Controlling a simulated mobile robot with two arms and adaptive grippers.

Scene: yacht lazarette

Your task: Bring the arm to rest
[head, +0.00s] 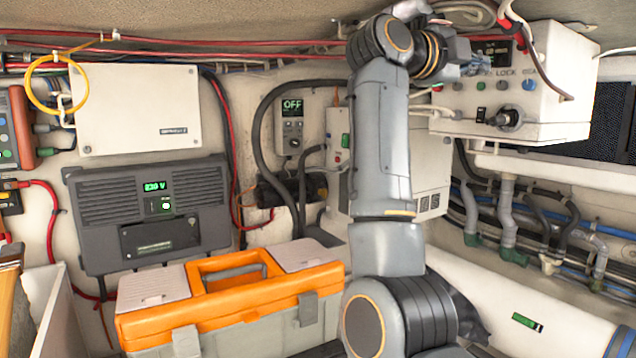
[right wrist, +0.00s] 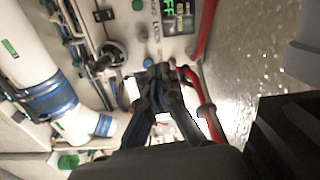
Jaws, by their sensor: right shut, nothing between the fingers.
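My right arm (head: 382,150) rises from the bottom middle of the head view and bends at the top towards the right. My right gripper (head: 474,67) is at the upper right, partly hidden by its own wrist, close in front of the white control box (head: 556,75). In the right wrist view the fingers of the gripper (right wrist: 160,72) are together with nothing between them. The face of the control box (right wrist: 150,22), with its knobs and lit display, is beyond the fingertips. I cannot tell whether they touch it. My left gripper is not in view.
An orange and grey toolbox (head: 240,300) stands left of my arm. Behind it are a dark unit with a green display (head: 150,215) and a wall panel reading OFF (head: 291,125). A red cable (right wrist: 207,115) passes close beside the fingers. Pipes (head: 510,215) run along the right.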

